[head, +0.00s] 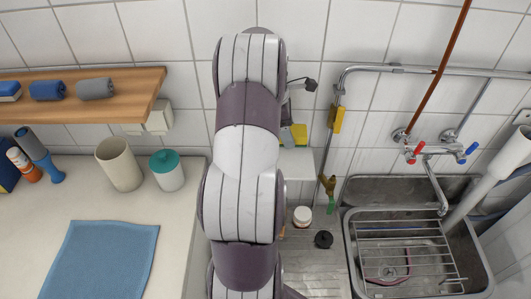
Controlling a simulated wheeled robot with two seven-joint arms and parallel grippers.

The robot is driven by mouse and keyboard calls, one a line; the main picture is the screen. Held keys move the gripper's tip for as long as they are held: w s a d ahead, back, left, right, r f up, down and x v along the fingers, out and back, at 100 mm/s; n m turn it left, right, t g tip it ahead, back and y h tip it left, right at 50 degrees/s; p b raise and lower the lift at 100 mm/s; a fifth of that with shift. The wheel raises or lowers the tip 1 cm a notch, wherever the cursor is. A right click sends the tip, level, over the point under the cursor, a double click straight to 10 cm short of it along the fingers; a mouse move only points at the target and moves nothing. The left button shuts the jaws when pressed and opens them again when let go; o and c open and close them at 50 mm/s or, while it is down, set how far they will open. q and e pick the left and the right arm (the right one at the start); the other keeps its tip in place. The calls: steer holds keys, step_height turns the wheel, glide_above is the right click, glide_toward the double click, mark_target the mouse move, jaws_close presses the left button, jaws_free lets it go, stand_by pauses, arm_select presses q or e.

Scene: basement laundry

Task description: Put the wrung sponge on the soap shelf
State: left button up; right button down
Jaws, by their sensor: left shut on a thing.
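My left arm fills the middle of the view and hides much of its own gripper. The left gripper (287,113) shows only in part, past the arm's right edge, close to the tiled wall. It is shut on what looks like the yellow sponge (299,134), partly hidden by the arm and seen just above the white soap shelf (298,163). I cannot tell whether the sponge touches the shelf. The shelf's left part is hidden behind the arm. My right gripper is not in view.
A metal sink (358,245) with a wire rack and taps (420,150) is at the right. A yellow item (337,119) is at the wall pipe, with brushes (329,192) below. A white jar (302,216) stands on the drainboard. A wooden shelf (130,93) is at the left.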

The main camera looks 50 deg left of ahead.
mark_target(288, 162)
arm_select(q)
step_height(288, 162, down, 10)
steer(key=shift+s+r+p, duration=0.15)
steer(key=shift+r+p, duration=0.05)
steer(key=shift+p, duration=0.25)
steer(key=shift+f, duration=0.1)
steer(key=o, duration=1)
